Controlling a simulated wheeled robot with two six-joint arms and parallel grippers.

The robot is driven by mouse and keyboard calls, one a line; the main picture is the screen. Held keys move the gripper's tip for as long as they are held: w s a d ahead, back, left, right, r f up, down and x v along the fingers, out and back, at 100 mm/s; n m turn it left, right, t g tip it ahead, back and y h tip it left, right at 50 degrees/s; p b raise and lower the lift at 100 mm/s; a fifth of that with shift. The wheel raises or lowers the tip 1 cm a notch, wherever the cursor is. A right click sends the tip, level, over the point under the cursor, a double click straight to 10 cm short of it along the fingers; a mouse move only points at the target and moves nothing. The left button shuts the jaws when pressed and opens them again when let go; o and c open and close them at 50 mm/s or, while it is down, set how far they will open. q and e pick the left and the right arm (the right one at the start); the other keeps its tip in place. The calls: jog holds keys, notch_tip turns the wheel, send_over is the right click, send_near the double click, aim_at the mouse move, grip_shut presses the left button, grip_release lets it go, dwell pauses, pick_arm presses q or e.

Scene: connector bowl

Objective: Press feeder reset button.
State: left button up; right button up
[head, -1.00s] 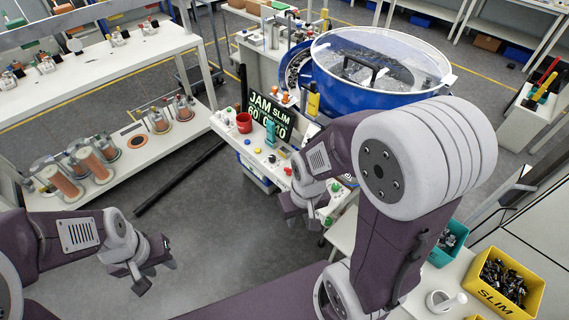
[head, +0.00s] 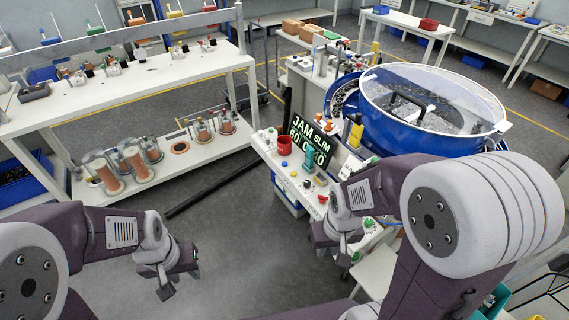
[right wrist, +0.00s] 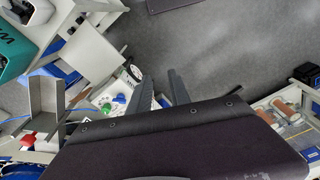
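The feeder console (head: 268,155) is a white sloped panel in front of the blue bowl feeder (head: 400,135). Small yellow, blue and red buttons (head: 306,184) sit on the panel; I cannot read which is reset. A green button (head: 369,222) is at its right end; a green button (right wrist: 121,98) also shows in the right wrist view. My right gripper (head: 335,247) hangs by the console's front right, with its fingers (right wrist: 163,88) apart and empty. My left gripper (head: 178,283) is over the floor, apparently open and empty.
A red cup (head: 284,145) and a teal object (head: 309,158) stand on the console. A white shelf bench (head: 130,95) with reels on its lower level is at the left.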

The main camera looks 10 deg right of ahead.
grip_shut()
dwell(1.5)
